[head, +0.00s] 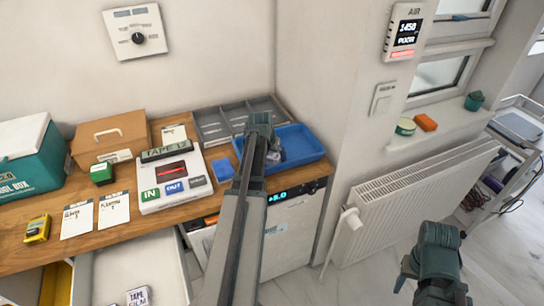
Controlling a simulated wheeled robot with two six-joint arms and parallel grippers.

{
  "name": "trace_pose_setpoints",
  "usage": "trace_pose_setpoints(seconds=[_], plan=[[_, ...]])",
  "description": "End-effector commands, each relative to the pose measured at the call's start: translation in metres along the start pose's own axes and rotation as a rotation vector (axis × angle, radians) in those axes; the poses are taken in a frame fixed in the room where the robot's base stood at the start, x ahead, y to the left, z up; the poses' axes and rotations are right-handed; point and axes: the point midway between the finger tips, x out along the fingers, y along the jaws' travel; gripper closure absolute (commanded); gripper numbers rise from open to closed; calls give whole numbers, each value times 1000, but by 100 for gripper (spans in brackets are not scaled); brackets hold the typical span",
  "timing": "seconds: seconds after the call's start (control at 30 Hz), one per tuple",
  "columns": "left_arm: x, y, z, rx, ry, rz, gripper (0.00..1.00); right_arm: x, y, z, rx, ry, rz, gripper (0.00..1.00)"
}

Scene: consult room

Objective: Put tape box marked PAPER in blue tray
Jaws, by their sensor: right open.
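The blue tray (308,140) sits on the right end of the wooden counter. My left arm reaches up across the picture, and its gripper end (272,151) is at the tray's left part. The arm hides much of this gripper, so I cannot tell its jaws. A small greyish shape shows beside it in the tray, too unclear to name. A small white box marked TAPE FILM (138,297) lies in the open drawer at the lower left. I cannot make out a box marked PAPER. My right gripper (410,272) is open, low at the right, away from the counter.
A grey divided tray (222,120) stands behind the blue tray. A white device marked TAPE (172,182) and a small blue block (223,170) are to its left. The white drawer (160,262) stands open below the counter. A radiator (410,205) is at the right.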

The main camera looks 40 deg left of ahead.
Motion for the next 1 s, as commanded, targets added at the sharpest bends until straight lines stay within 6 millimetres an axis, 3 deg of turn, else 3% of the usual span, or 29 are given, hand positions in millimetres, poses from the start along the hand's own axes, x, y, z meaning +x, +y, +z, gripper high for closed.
trace_pose_setpoints(seconds=[0.27,0.47,1.0], plan=[[-2,0,-1,0,0,0,0,-2,0,0,0,0,0,50],[-14,0,-2,0,0,0,0,-13,1,1,0,0,0,50],[-96,0,-3,0,0,0,0,-89,8,5,-1,0,0,50]])
